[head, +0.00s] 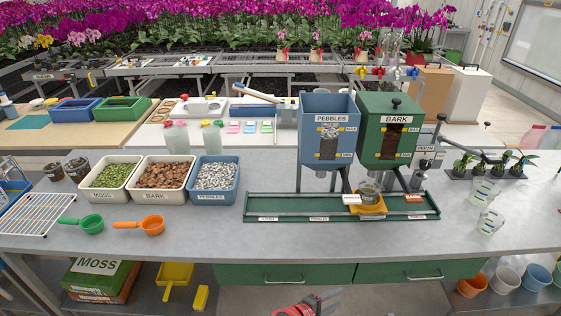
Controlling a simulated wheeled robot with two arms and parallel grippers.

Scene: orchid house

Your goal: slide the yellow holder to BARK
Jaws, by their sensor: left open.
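My left gripper (319,301) shows at the bottom edge, open, in front of the bench and well apart from the holder. My right gripper is not in view.
Bins of moss (110,193), bark (162,196) and pebbles (213,196) stand at left, with a green scoop (91,224) and an orange scoop (152,226) before them. Clear measuring cups (490,222) stand at right. The bench front before the rail is clear.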

